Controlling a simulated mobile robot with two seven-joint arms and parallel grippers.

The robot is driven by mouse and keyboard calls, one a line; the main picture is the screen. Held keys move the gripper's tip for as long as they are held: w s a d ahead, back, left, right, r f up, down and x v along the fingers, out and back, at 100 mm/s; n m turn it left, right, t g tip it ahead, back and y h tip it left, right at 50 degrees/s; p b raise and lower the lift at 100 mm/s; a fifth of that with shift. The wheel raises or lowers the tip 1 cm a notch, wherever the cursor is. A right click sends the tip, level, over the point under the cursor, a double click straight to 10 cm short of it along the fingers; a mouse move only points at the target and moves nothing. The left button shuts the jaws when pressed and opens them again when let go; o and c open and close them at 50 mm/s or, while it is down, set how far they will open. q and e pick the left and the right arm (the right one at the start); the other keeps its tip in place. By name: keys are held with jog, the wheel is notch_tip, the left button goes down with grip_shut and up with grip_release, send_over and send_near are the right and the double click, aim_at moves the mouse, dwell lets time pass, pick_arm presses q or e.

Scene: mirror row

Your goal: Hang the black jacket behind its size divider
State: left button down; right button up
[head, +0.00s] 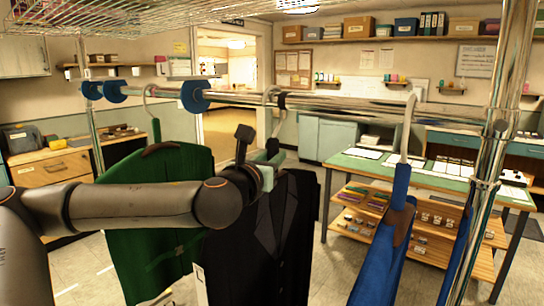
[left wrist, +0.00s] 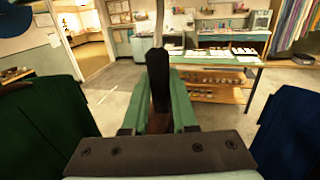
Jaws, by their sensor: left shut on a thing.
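The black jacket (head: 295,235) hangs upright from its hanger in the middle of the head view. My left gripper (head: 268,160) is shut on the neck of that hanger, just above the jacket. In the left wrist view the dark hanger neck (left wrist: 158,80) stands between the green fingers. The hook (head: 267,105) reaches up to the rail (head: 350,104); whether it rests on the rail is unclear. Blue size dividers sit on the rail to the left: the nearest (head: 195,96), and two farther ones (head: 115,91) (head: 91,90). My right gripper is not in view.
A green jacket (head: 150,225) hangs left of the black one, and a blue jacket (head: 397,220) hangs to the right. A chrome post (head: 490,150) stands at the right. A wire shelf (head: 130,15) is overhead.

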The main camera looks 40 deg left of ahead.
pick_arm(q)
jog(key=shift+r, duration=0.15)
jog(key=c, duration=0.7)
grip_release()
jog(key=shift+o, duration=0.5)
jog(key=shift+f, duration=0.25)
jog(key=o, duration=0.6)
jog(key=shift+r, duration=0.1)
